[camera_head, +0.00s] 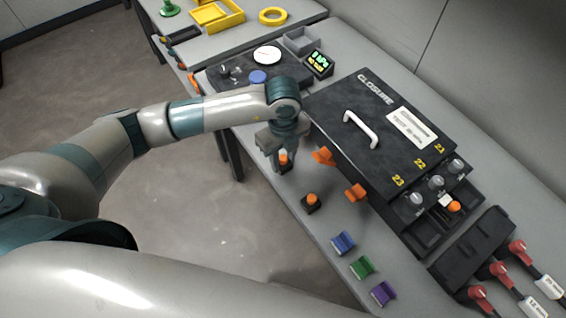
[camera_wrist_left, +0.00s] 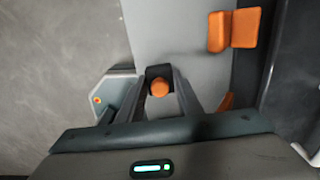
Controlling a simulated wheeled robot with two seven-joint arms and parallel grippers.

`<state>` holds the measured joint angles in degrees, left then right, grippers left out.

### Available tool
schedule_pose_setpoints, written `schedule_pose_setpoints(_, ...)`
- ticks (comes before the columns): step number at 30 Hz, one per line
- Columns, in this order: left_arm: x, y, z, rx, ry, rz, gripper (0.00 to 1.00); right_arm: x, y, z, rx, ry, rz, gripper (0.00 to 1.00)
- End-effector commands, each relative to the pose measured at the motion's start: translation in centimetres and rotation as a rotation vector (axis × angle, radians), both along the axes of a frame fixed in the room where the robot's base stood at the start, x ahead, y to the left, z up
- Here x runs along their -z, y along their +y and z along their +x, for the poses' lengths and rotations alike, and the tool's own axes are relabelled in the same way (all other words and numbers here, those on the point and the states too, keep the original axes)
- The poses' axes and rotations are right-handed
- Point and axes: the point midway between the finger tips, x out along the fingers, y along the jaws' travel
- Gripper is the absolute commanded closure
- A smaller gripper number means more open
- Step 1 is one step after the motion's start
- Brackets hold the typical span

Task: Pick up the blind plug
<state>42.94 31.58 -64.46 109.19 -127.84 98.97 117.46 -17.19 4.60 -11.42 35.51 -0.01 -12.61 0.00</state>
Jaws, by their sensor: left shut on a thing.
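My left gripper (camera_head: 283,158) is over the table's left edge, near the closure. Its fingers are shut on a blind plug (camera_head: 284,161) with an orange cap and a dark body. In the left wrist view the plug (camera_wrist_left: 160,88) sits between the fingertips, and its black part shows around the orange cap. A second black plug with an orange top (camera_head: 311,200) stands on the table, a little below and to the right of the gripper. Whether the held plug touches the table is hard to tell. My right gripper is not in view.
The black closure (camera_head: 385,110) with a white handle lies to the right. Orange clips (camera_head: 355,192) stick out from its near side. Blue, green and purple blocks (camera_head: 362,267) line the table edge. Red-ended cables (camera_head: 500,271) are at lower right. Dark equipment (camera_head: 293,93) stands behind the arm.

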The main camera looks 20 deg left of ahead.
Motion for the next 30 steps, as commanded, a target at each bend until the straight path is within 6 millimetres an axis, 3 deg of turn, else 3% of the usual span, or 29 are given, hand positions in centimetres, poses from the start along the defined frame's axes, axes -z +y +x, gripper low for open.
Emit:
schedule_pose_setpoints(4,-2.0,-0.3,-0.2,0.005,-0.003,-0.004,0.9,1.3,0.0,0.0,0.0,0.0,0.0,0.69)
schedule_pose_setpoints(18,-7.4,-5.1,-7.5,0.006,-0.004,-0.002,0.9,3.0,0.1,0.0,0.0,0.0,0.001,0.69)
schedule_pose_setpoints(30,-8.9,-6.4,-9.7,0.001,-0.001,-0.001,0.9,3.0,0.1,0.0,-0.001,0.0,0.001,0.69)
